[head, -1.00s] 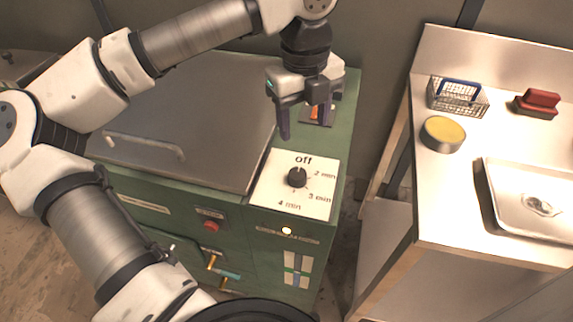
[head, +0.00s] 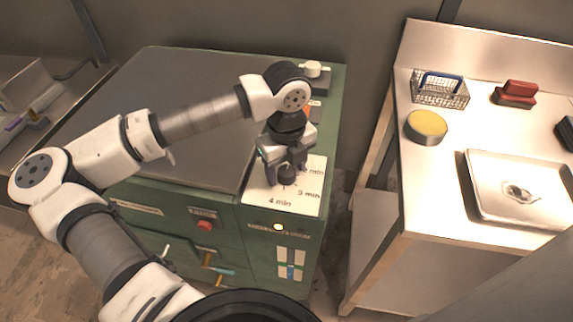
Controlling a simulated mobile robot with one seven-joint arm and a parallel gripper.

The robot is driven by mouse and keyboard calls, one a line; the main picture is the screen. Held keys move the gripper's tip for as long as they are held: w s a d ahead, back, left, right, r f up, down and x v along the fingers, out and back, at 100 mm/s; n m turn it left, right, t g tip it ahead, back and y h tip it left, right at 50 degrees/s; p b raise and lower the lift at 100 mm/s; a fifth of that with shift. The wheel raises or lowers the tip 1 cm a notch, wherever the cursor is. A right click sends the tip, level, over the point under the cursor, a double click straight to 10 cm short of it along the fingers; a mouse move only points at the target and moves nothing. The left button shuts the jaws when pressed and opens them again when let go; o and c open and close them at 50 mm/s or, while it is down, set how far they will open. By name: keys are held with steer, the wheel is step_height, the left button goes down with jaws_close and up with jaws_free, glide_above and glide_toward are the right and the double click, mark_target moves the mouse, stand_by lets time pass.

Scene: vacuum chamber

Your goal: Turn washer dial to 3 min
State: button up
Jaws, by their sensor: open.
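The washer (head: 142,90) is a green cabinet with a large grey lid, which looks shut. Its dial (head: 287,172) is a black knob on a white plate (head: 257,192) at the right of the top. The marks "3 min" and "4 min" show on the plate; the "2 min" mark is partly covered and "off" is hidden behind my gripper. My gripper (head: 286,182) is open and points down over the dial, with its fingers on either side of the knob. I cannot tell whether the fingers touch it.
A red button (head: 204,225) and a lit round lamp (head: 278,227) are on the washer's front. A steel table (head: 418,200) at the right holds a wire basket (head: 440,90), a yellow-topped tin (head: 426,127), a red-handled block (head: 516,94) and a metal tray (head: 478,200).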

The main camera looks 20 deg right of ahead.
steer(key=c, duration=1)
steer(key=shift+f, duration=0.1)
